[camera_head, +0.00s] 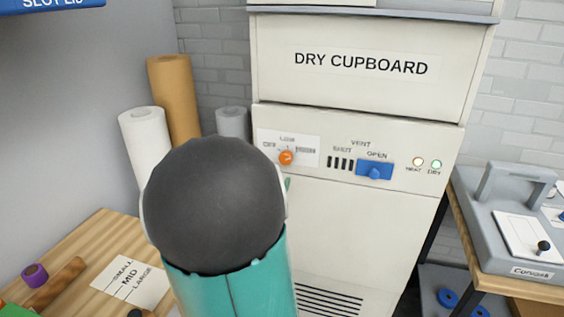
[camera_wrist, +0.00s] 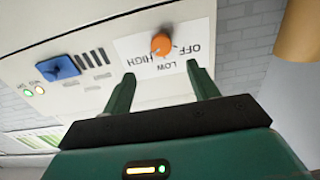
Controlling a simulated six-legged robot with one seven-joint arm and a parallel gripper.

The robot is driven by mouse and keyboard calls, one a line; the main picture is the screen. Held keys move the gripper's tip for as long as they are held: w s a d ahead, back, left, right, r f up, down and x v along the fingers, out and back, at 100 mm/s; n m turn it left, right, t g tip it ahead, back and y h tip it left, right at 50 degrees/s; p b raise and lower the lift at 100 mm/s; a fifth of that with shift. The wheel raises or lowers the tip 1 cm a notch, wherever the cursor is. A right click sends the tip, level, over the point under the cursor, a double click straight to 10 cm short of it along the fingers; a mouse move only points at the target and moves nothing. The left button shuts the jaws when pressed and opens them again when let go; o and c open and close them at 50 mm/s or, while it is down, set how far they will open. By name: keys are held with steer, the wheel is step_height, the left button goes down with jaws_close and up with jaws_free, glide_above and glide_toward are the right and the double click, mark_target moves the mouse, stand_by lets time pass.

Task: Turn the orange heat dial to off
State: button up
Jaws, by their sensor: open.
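The orange heat dial (camera_head: 286,158) is on a white label plate at the left of the dry cupboard's (camera_head: 360,65) control panel. It also shows in the wrist view (camera_wrist: 161,44), where the picture is turned over and OFF, LOW and HIGH are printed around it. Which mark the dial points to is too small to tell. My gripper (camera_wrist: 160,72) is open and empty, its two green fingers spread below the dial in the wrist view, one to each side. The fingers appear apart from the dial. In the head view my dark and teal arm hides most of the gripper.
A blue vent slider (camera_head: 375,170) sits right of the dial, beside black vent slots and HEAT and DRY lamps (camera_head: 427,163). Paper rolls (camera_head: 172,95) stand at left behind a wooden table (camera_head: 95,235). A grey press (camera_head: 515,225) stands on a bench at right.

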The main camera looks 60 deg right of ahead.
mark_target(286, 158)
steer(key=w+d, duration=0.2)
steer(key=d, duration=0.9)
steer(key=shift+d, duration=0.3)
steer(key=shift+c, duration=0.2)
steer(key=c, duration=0.9)
